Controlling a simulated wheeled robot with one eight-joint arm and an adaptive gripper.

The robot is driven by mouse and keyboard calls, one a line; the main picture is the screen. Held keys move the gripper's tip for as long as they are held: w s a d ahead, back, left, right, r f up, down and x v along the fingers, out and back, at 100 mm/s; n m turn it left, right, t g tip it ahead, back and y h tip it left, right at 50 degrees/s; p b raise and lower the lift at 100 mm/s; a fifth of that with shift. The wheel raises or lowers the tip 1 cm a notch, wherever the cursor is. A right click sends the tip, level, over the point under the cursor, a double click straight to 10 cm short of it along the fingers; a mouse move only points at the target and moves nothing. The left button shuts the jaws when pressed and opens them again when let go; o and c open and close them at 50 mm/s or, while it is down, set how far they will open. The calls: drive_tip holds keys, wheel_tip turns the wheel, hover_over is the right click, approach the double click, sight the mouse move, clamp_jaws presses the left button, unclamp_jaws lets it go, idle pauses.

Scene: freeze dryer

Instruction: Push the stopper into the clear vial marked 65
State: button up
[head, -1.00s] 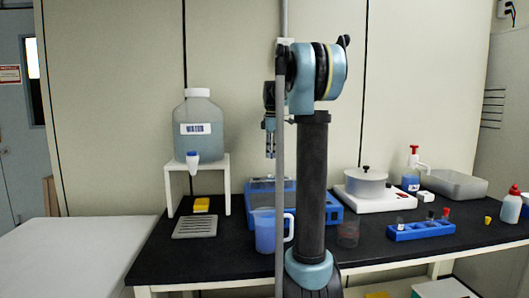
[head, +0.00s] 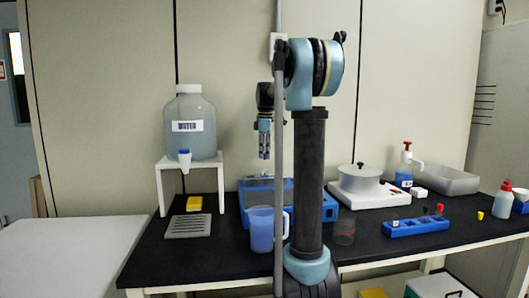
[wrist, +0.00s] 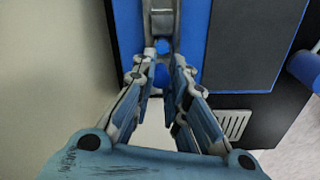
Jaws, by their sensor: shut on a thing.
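My gripper (head: 264,153) points straight down in the head view, above the blue-framed machine (head: 246,206) at the back of the bench. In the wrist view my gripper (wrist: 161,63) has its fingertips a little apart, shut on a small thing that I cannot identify. A blue rack (head: 411,230) on the right of the bench holds several small vials, at least one with a white label (head: 395,223) and some with dark or red tops (head: 440,208). I cannot read the mark 65. The stopper is not clear in either view.
A blue jug (head: 262,232) and a clear beaker (head: 344,232) stand near my arm. A water tank (head: 190,125) on a white stand is at left. A white device with a round pot (head: 360,186), a pump bottle (head: 404,175) and a grey tray (head: 457,181) are behind the rack.

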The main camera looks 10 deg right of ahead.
drive_tip(key=shift+f, duration=1.85)
drive_tip(key=shift+f, duration=0.55)
idle(0.7)
drive_tip(key=o, duration=0.7)
drive_tip(key=o, duration=0.6)
drive_tip(key=shift+r, duration=2.5)
